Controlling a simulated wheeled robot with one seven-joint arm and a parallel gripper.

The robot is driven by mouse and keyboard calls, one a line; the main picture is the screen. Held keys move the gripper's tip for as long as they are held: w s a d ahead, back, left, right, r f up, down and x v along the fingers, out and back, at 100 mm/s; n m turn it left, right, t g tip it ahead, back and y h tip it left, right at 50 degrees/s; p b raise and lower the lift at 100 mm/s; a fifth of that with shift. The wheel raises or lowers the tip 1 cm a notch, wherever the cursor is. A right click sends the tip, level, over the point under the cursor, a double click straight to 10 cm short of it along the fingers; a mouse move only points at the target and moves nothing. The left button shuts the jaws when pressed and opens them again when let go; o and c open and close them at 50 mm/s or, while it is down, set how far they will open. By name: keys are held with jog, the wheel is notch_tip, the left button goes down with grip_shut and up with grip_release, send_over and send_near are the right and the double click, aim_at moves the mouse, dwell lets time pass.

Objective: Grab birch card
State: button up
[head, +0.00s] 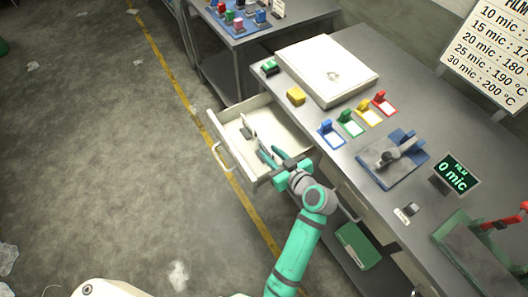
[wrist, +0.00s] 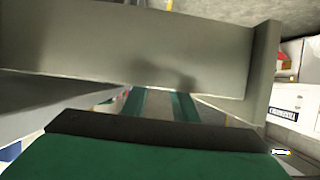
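No card that I can surely name as the birch card shows. An open drawer (head: 222,128) pulled out of the bench holds small pale and grey items (head: 248,128), too small to identify. My gripper (head: 268,154) is at the drawer's near right part, by its wall, with its two teal fingers apart. In the wrist view the green fingers (wrist: 160,106) are also spread, with nothing visible between them. A grey panel (wrist: 120,50) crosses in front of them there and hides what lies beyond.
The bench top holds a large white box (head: 326,70), a yellow block (head: 296,96), a row of coloured clips with cards (head: 350,123), a blue press (head: 392,158) and a film display (head: 455,174). A green box (head: 358,246) sits below.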

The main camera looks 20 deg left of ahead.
aim_at(265, 147)
jog(key=x, duration=0.5)
jog(key=shift+d, duration=0.1)
grip_shut()
